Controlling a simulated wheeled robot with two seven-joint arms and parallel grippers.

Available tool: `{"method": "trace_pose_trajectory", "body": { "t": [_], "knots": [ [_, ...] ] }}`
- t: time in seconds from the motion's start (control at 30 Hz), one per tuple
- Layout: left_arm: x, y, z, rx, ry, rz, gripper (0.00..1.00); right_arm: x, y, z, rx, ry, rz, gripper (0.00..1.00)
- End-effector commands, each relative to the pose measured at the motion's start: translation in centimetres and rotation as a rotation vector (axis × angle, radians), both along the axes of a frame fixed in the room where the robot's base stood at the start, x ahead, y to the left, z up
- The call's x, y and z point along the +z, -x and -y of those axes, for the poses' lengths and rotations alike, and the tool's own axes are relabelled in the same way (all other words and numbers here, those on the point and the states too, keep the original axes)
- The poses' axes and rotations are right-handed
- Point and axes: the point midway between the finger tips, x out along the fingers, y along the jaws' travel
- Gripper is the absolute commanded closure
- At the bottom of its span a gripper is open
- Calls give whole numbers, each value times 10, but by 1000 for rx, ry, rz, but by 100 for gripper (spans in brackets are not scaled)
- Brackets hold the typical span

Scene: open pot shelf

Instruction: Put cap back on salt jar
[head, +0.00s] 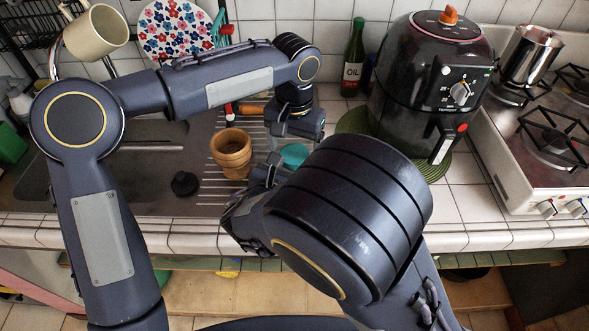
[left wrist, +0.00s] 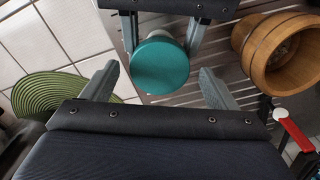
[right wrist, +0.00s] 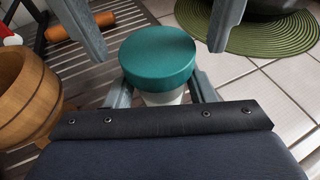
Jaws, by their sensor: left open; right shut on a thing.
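The salt jar has a white body (right wrist: 162,98) and a teal cap (right wrist: 157,55) that sits on its top. The cap also shows in the left wrist view (left wrist: 160,66) and, partly hidden, in the head view (head: 294,153). My right gripper (head: 272,172) is shut on the jar's body, below the cap. My left gripper (head: 296,136) is open, with its fingertips spread on either side of the cap. In the left wrist view a gap shows between each left finger and the cap. The join between cap and jar is mostly hidden.
A wooden mortar (head: 231,152) stands left of the jar on the ribbed drainboard. A black air fryer (head: 430,80) on a green mat (head: 433,168) stands right. An oil bottle (head: 353,62) is behind. A small black object (head: 185,183) lies by the sink. Tiles at front right are clear.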

Motion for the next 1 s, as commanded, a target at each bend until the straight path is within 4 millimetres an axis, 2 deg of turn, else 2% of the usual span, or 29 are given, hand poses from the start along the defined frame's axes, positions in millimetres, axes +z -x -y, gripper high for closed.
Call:
{"method": "trace_pose_trajectory", "body": {
  "t": [0.1, 0.23, 0.47, 0.63, 0.87, 1.0],
  "knots": [
    [18, 0, 0, 0, 1, 5, 19, 0, 0, 0, 0, 0, 0, 100],
    [32, 0, 0, 0, 1, 2, 19, 0, 0, 0, 0, 0, 0, 100],
    [34, 0, 0, -1, 0, -1, 19, 0, 0, 0, 0, 0, 0, 100],
    [34, 0, 0, -1, 0, -1, 0, 0, 0, 0, 0, 0, 0, 100],
    [34, 0, 0, -1, 0, 0, 0, 0, 0, 0, 0, 0, 0, 100],
    [46, 0, 1, -1, 1, 3, 0, 0, 0, 0, 0, 0, 0, 100]
  ]
}}
